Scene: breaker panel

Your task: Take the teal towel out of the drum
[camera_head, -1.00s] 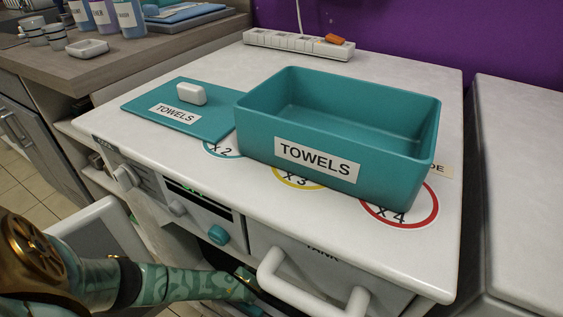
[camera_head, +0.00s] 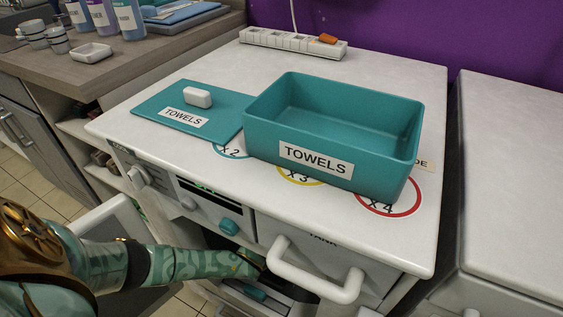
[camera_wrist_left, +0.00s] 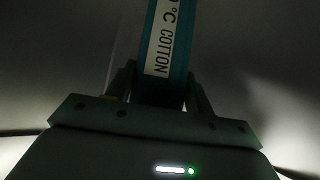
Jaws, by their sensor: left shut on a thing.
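The teal towel (camera_wrist_left: 163,40) shows in the left wrist view as a narrow teal strip with a white label reading "°C COTTON". My left gripper (camera_wrist_left: 162,88) is shut on its lower end, one finger on each side. Dim grey, smooth surfaces surround it, apparently the inside of the drum. In the head view my left arm reaches from the left to the machine's front below the control panel. The gripper and the towel are hidden there, and the drum's opening is mostly covered by my arm. My right gripper is not in view.
An open teal TOWELS box (camera_head: 335,135) stands empty on the white machine top (camera_head: 385,80). Its teal lid (camera_head: 160,108) lies to its left. A white handle (camera_head: 315,282) juts out at the front, right of my arm. The open white door (camera_head: 105,222) is at the left.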

